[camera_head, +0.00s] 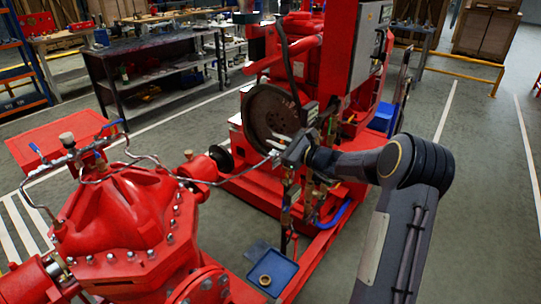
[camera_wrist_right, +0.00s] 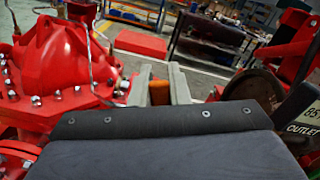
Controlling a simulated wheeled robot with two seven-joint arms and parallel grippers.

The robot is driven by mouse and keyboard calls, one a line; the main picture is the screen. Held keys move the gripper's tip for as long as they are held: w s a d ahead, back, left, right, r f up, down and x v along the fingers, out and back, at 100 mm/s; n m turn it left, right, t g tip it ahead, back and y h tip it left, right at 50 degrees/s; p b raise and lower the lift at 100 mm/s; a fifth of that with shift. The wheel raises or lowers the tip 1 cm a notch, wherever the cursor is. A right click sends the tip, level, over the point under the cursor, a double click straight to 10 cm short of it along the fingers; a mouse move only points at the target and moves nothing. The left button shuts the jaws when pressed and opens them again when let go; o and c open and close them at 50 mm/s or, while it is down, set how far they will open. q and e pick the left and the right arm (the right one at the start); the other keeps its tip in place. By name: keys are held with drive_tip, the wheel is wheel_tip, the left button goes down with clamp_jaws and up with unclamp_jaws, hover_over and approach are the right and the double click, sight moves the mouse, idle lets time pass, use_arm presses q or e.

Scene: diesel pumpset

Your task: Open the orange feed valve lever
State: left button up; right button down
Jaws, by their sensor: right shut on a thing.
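My right gripper (camera_head: 278,148) reaches in from the right, in front of the dark round flywheel (camera_head: 268,112) of the red pumpset. In the right wrist view its two pale fingers (camera_wrist_right: 160,88) are closed around an orange piece, the orange feed valve lever (camera_wrist_right: 159,92), which shows between them. Most of the lever is hidden by the fingers and the gripper body. The lever cannot be made out in the head view. My left gripper is in neither view.
A red pump casing (camera_head: 130,215) with thin pipes stands at the left. A blue tray (camera_head: 272,272) holding a ring lies below. A dark shelf bench (camera_head: 150,65) stands behind. A plate marked OUTLET (camera_wrist_right: 302,115) is close on the right in the wrist view.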

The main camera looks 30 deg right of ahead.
drive_tip(key=s+a+f+n+b, duration=0.2)
drive_tip(key=n+b, duration=1.2)
drive_tip(key=b, duration=1.4)
drive_tip(key=shift+a+f+b, duration=0.3)
drive_tip(key=shift+a+f, duration=0.95)
drive_tip(key=shift+f, duration=1.4)
drive_tip(key=c, duration=1.4)
unclamp_jaws()
